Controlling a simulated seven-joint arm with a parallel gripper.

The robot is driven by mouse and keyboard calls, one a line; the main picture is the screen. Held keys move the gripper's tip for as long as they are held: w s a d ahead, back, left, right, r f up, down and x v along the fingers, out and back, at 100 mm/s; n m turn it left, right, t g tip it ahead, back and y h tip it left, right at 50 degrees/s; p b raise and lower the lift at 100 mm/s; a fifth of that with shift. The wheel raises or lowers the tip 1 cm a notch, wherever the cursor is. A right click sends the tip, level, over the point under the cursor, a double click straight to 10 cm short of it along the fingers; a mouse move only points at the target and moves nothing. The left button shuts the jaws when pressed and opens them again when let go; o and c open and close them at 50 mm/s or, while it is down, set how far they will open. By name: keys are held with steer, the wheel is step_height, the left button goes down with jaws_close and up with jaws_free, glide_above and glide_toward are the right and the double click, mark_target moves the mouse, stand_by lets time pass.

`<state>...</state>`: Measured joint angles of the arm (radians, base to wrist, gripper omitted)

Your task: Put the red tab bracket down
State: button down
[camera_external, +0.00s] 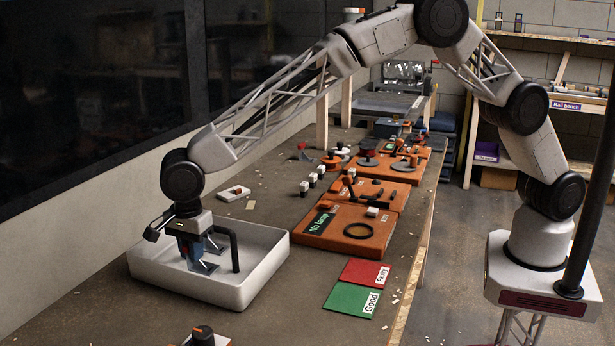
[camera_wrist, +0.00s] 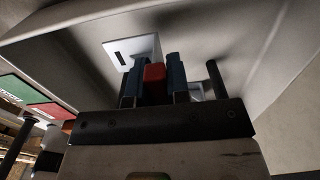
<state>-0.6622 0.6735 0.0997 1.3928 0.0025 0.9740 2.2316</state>
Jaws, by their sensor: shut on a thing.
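My gripper (camera_external: 195,257) is low inside the white tray (camera_external: 262,282) at the left of the bench. In the wrist view my gripper (camera_wrist: 154,85) has its two dark blue fingers shut on the red tab bracket (camera_wrist: 154,73), which shows as a small red block between them. In the external view the bracket is mostly hidden by the fingers. Whether it touches the tray floor I cannot tell. A pale plate with a dark slot (camera_wrist: 125,52) lies in the tray beyond the fingers.
The tray walls rise close around my gripper. Right of the tray are orange fixture boards (camera_external: 318,232), one with a "No lamp" display. A red "Faulty" mat (camera_external: 358,271) and a green "Good" mat (camera_external: 345,299) lie nearer the front edge. A dark knob unit (camera_external: 203,336) stands at the bottom.

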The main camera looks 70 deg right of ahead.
steer(key=shift+f, duration=1.75)
steer(key=shift+f, duration=0.15)
steer(key=c, duration=1.1)
jaws_free()
step_height(320, 180, up, 12)
steer(key=shift+r, duration=0.15)
steer(key=shift+d, duration=0.1)
